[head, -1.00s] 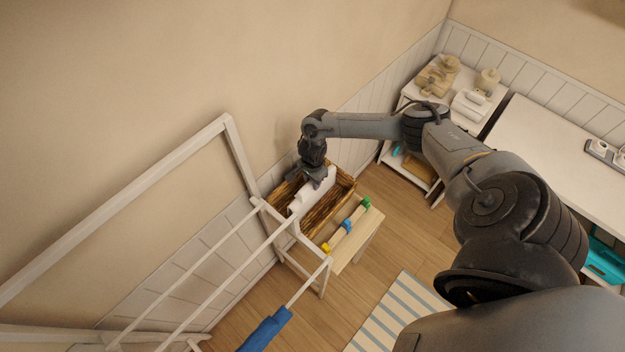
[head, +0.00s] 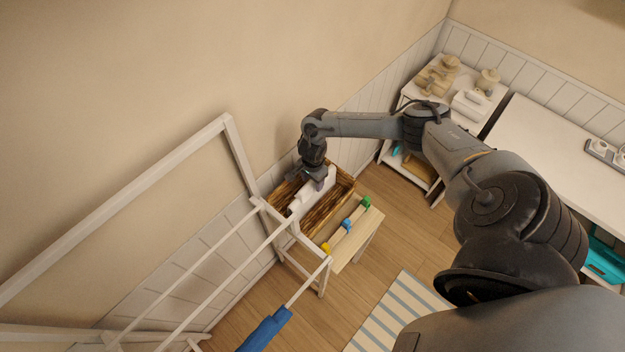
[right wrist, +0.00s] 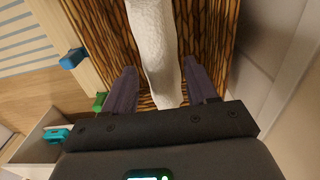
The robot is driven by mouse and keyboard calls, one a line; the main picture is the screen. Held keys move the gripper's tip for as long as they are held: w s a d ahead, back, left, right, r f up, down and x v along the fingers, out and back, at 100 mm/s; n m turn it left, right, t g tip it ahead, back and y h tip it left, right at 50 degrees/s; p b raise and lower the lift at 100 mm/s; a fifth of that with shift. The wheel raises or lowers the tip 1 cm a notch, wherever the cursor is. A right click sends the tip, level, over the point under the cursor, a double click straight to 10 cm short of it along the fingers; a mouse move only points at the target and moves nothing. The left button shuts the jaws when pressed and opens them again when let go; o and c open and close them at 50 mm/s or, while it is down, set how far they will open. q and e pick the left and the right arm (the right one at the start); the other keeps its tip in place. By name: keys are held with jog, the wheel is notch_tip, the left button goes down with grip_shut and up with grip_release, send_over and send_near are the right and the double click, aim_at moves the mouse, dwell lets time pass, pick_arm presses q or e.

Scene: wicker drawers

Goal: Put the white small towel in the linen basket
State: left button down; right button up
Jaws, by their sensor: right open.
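The white small towel (head: 302,200) lies rolled in the brown wicker linen basket (head: 339,213), which stands on a small wooden table by the wall. In the right wrist view the towel (right wrist: 156,45) runs between the two fingers, with wicker (right wrist: 205,25) on both sides. My right gripper (head: 319,182) is at the basket, around the towel's far end. In the right wrist view my right gripper (right wrist: 160,85) is open, a finger on each side of the towel with gaps. My left gripper is not in view.
A white drying rack (head: 240,165) stands at the left, with a blue cloth (head: 265,330) on its bar. Coloured pegs, blue (head: 347,225), green (head: 367,202) and yellow (head: 326,247), sit on the table beside the basket. A white shelf (head: 413,92) stands at the right.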

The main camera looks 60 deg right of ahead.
notch_tip(320, 180, up, 12)
jog(key=b, duration=0.1)
dwell(0.4)
dwell(0.4)
